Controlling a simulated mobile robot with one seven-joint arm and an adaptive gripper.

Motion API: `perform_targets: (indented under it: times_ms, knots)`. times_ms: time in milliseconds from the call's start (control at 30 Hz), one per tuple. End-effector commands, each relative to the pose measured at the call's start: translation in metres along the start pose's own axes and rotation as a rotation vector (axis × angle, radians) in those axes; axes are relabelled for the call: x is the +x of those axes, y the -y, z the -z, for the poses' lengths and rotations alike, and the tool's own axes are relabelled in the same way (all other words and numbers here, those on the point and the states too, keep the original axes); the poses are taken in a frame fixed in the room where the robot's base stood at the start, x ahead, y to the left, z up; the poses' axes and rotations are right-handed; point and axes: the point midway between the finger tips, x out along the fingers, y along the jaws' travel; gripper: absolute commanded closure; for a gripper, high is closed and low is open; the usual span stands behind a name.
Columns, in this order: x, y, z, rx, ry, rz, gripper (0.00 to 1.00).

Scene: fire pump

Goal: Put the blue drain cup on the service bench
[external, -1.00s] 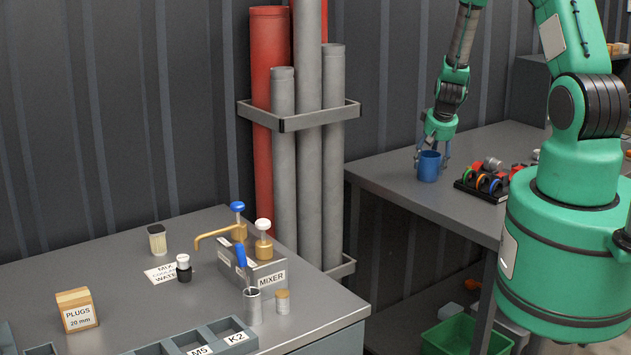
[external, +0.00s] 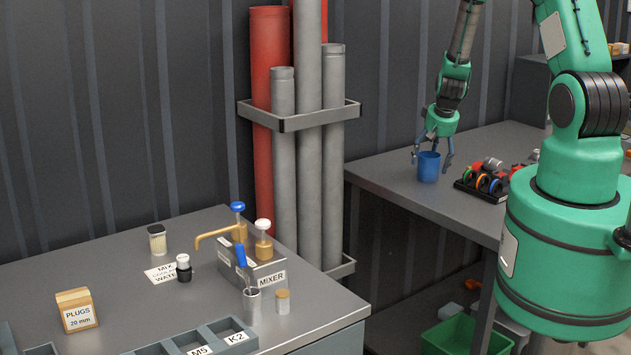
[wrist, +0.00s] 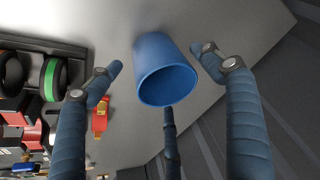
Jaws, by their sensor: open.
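The blue drain cup (external: 428,169) stands upright on the grey bench (external: 395,183) at the right, near its left end. It also shows in the wrist view (wrist: 163,65), with its open rim toward the camera. My gripper (external: 431,161) is above and around the cup, pointing down. Its fingers are spread on either side of the cup, and gaps show between them and the cup in the wrist view (wrist: 157,58). A third finger shows below the rim there. Nothing is held.
A black rack with coloured rings (external: 484,184) stands right of the cup. A second bench (external: 120,250) at the left front carries a mixer block (external: 255,270), a plugs box (external: 76,311) and small containers. Upright pipes (external: 308,150) stand between the benches. A green bin (external: 455,335) is below.

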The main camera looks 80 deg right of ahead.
Motion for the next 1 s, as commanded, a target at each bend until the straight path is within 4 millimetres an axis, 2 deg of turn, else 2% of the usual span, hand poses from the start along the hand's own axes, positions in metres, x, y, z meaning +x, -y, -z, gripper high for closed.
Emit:
perform_targets:
  times_ms: [300, 533, 733, 1000]
  knots:
    - [-0.054, 0.000, 0.002, 0.000, -0.002, 0.000, 0.20]
    - [-0.088, 0.000, 0.001, 0.001, 0.000, 0.000, 0.20]
    - [-0.103, 0.000, 0.000, 0.001, 0.001, 0.000, 0.20]
    - [-0.105, 0.000, -0.001, 0.001, 0.001, 0.000, 0.20]
